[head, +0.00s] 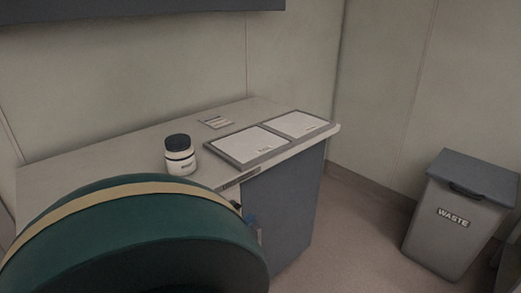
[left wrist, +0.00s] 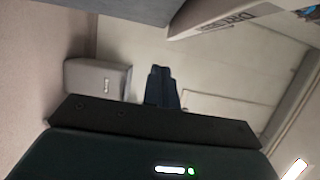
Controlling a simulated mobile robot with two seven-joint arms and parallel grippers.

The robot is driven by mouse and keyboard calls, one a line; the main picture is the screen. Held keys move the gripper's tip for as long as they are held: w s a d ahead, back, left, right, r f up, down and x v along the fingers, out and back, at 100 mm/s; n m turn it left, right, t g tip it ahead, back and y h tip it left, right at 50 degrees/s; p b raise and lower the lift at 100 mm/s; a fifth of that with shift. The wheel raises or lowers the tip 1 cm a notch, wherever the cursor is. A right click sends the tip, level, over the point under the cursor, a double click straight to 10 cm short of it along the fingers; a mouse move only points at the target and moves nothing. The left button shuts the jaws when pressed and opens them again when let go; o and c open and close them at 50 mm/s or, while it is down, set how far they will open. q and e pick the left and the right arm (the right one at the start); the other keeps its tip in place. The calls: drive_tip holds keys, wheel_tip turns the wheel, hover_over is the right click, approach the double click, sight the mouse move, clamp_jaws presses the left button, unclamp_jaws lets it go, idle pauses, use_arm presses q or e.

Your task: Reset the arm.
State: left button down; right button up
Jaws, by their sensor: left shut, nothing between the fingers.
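My left arm, a dark green rounded link with a tan band, fills the lower left of the head view. My left gripper (left wrist: 161,72) shows in the left wrist view as two dark fingers closed together, with nothing between them. In the head view only a small bluish part of it (head: 250,219) shows past the arm, in front of the desk's cabinet side. The rest is hidden behind the arm. My right gripper is in neither view.
A desk (head: 110,147) stands along the wall. On it are a white jar with a black lid (head: 180,155), two framed white mats (head: 250,143) and a small card (head: 216,122). A grey waste bin (head: 455,220) stands at right, with open floor between.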

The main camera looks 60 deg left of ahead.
use_arm(q)
drive_tip(key=shift+s, duration=0.4)
drive_tip(key=shift+n, duration=0.3)
